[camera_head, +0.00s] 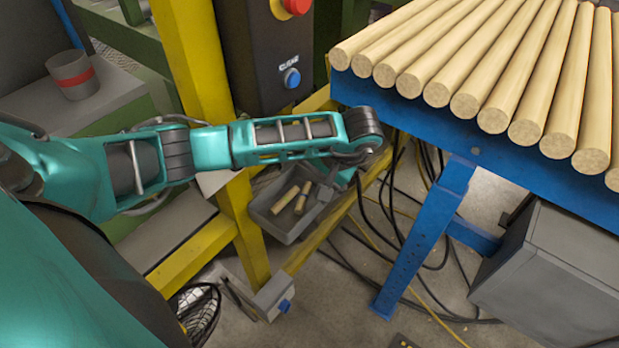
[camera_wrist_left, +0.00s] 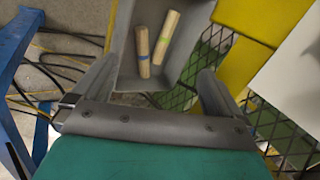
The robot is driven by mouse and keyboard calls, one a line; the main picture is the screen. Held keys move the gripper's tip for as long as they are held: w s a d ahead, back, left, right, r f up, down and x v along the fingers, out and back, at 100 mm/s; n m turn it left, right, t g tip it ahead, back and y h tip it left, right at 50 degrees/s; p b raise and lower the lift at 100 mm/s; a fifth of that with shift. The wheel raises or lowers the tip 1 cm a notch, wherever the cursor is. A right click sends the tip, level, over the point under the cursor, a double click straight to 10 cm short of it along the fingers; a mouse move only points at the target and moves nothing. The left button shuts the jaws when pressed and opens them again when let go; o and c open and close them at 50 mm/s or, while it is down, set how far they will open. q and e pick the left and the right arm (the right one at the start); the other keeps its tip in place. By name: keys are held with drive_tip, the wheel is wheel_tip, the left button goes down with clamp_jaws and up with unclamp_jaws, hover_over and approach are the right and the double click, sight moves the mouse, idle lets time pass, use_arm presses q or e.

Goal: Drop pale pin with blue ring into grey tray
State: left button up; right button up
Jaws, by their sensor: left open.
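The grey tray (camera_head: 273,228) sits low in the yellow frame in the head view, with two pale pins in it. The pin with a blue ring (camera_wrist_left: 143,52) lies in the tray in the left wrist view, beside a longer pale pin with a green ring (camera_wrist_left: 165,38). My left gripper (camera_wrist_left: 158,68) is open and empty, its fingers apart with the tray beyond them. In the head view, my left gripper (camera_head: 329,190) is at the tray's right side, partly hidden by the wrist. My right gripper is not in view.
Several pale rods lie on a blue table (camera_head: 420,115) at the upper right. A control box with a blue button (camera_head: 292,78) stands behind my arm. A grey cup with a red band (camera_head: 72,74) stands at the left. Cables (camera_head: 400,240) run across the floor.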

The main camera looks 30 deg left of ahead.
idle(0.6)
use_arm(q)
drive_tip(key=p+v, duration=0.4)
drive_tip(key=v, duration=0.3)
drive_tip(key=shift+r+p, duration=0.25)
drive_tip(key=shift+p, duration=0.1)
drive_tip(key=shift+d, duration=0.1)
